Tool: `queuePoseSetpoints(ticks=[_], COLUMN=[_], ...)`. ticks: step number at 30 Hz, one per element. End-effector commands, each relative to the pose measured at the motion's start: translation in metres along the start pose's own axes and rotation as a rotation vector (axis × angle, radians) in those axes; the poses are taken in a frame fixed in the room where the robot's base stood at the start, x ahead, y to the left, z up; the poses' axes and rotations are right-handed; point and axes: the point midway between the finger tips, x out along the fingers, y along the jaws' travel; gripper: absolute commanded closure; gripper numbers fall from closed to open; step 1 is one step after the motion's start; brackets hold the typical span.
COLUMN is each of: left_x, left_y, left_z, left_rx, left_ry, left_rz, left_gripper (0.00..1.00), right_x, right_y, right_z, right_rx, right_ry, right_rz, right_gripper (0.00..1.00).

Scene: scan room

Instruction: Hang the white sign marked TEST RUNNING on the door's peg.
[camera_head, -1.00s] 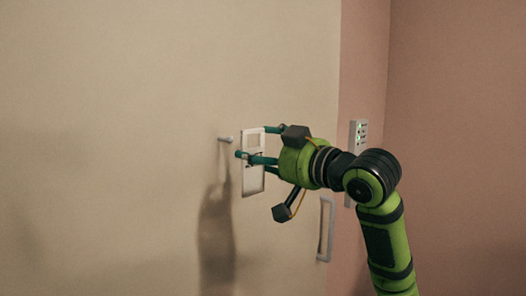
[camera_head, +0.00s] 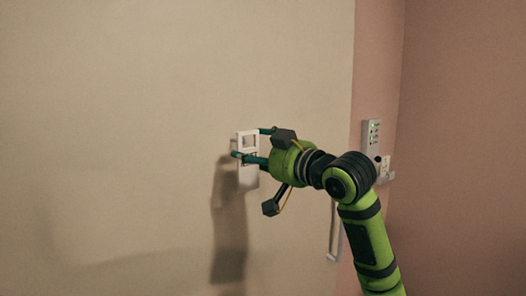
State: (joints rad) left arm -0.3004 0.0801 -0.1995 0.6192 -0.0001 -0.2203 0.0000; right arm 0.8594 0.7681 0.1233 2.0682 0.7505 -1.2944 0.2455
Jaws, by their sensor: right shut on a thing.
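The white sign (camera_head: 248,178) is a narrow upright plate with a rectangular opening in its upper part. It is in front of the beige door; no lettering can be read. My right gripper (camera_head: 252,149) is shut on the sign, its teal fingers around the plate's middle and upper part. The peg (camera_head: 233,141) barely shows at the sign's left edge, level with the opening. Whether the peg passes through the opening or lies behind the frame cannot be told. My left gripper is not in view.
The plain beige door (camera_head: 120,120) fills the left and middle. A vertical door handle (camera_head: 333,240) stands below my right wrist, partly hidden by my arm. On the pink wall at right are a grey panel with green lights (camera_head: 371,133) and a small pale fitting (camera_head: 385,172).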

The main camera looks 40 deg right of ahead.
Motion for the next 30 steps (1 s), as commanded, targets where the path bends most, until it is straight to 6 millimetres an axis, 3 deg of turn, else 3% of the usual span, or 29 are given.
queuePoseSetpoints(ticks=[15, 30], left_x=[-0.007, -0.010], left_y=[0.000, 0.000], left_z=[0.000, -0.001], left_rx=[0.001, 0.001], left_ry=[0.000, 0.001], left_rz=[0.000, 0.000], left_gripper=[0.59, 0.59], right_x=[0.030, 0.039], right_y=[-0.001, 0.000], right_z=[0.004, 0.010], right_rx=[0.000, -0.001], right_ry=[-0.002, 0.001], right_rz=[-0.001, 0.000], right_gripper=[0.46, 0.46])
